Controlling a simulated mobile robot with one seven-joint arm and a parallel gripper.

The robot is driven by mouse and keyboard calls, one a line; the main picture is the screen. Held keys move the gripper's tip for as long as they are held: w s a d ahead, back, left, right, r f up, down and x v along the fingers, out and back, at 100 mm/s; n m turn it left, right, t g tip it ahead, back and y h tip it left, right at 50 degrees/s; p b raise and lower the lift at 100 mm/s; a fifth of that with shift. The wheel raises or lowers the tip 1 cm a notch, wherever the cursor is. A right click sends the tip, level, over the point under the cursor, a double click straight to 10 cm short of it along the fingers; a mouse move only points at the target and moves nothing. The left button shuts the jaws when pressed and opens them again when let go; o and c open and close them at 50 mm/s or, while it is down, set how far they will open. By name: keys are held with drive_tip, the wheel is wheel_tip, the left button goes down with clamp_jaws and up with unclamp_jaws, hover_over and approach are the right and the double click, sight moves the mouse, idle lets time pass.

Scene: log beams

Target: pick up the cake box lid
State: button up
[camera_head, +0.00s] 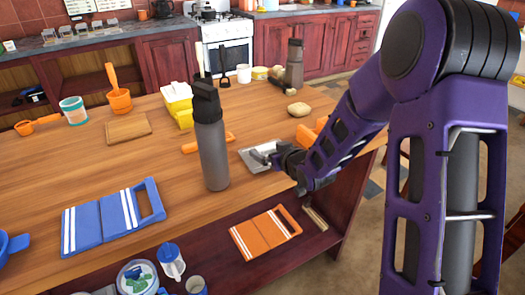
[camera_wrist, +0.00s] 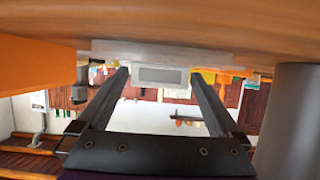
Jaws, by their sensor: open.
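A flat, pale grey square piece (camera_head: 250,163), which appears to be the cake box lid, lies on the wooden counter beside my gripper. In the wrist view, which looks upside down, its thin edge (camera_wrist: 115,47) lies along the counter. A light grey slotted block (camera_wrist: 160,75), perhaps its handle, shows between my fingers. My gripper (camera_head: 262,155) is open and low over the grey piece, reaching in from the right. Its two fingers also show in the wrist view (camera_wrist: 160,84), apart on either side of the block. I cannot tell whether they touch it.
A tall grey bottle (camera_head: 212,150) stands close left of my gripper. An orange object (camera_head: 308,134) is close behind it on the right and fills the left of the wrist view (camera_wrist: 35,62). A blue folded board (camera_head: 105,218) lies front left. A second bottle (camera_head: 295,65) stands farther back.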

drive_tip(key=shift+w, duration=0.1)
drive_tip(key=c, duration=1.2)
drive_tip(key=shift+o, duration=0.2)
drive_tip(key=shift+r, duration=0.1)
